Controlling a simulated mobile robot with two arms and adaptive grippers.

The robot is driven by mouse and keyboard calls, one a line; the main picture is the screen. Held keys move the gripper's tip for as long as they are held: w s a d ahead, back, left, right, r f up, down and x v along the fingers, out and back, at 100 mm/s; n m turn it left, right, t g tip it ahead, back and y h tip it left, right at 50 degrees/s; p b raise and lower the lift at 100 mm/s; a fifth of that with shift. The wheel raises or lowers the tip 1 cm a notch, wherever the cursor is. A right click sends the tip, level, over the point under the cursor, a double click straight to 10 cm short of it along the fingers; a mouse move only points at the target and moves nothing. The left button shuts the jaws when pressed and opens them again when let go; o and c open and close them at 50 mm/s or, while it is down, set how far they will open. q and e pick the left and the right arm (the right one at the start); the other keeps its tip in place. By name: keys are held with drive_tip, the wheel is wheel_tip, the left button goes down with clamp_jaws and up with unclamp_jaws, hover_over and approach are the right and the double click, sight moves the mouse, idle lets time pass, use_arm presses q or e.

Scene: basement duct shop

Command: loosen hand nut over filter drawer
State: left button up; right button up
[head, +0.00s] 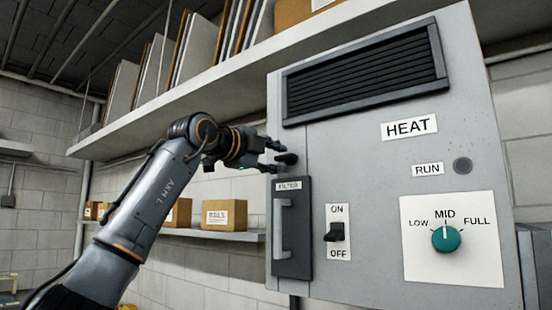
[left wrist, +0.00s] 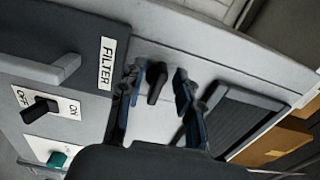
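The hand nut (head: 288,159) is a small dark knob on the grey heater cabinet, just above the filter drawer (head: 291,250) with its FILTER label and grey handle. In the left wrist view the nut (left wrist: 156,84) shows as a black, elongated knob. My left gripper (head: 275,157) is open in front of the nut. In the left wrist view the two fingers of my left gripper (left wrist: 158,77) stand one on each side of the nut, with a visible gap on both sides. Whether the fingertips reach past its outer face is hard to tell. My right gripper is not in view.
The cabinet (head: 360,280) also carries an ON/OFF switch (head: 334,232), a teal LOW-MID-FULL dial (head: 446,238) pointing at MID, a RUN button (head: 462,166) and a dark vent (head: 365,75). A shelf (head: 190,118) with panels runs above my left arm; a lower shelf holds cardboard boxes (head: 224,215).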

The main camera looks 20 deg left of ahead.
use_arm(q)
drive_tip(key=v, duration=1.2)
idle(0.4)
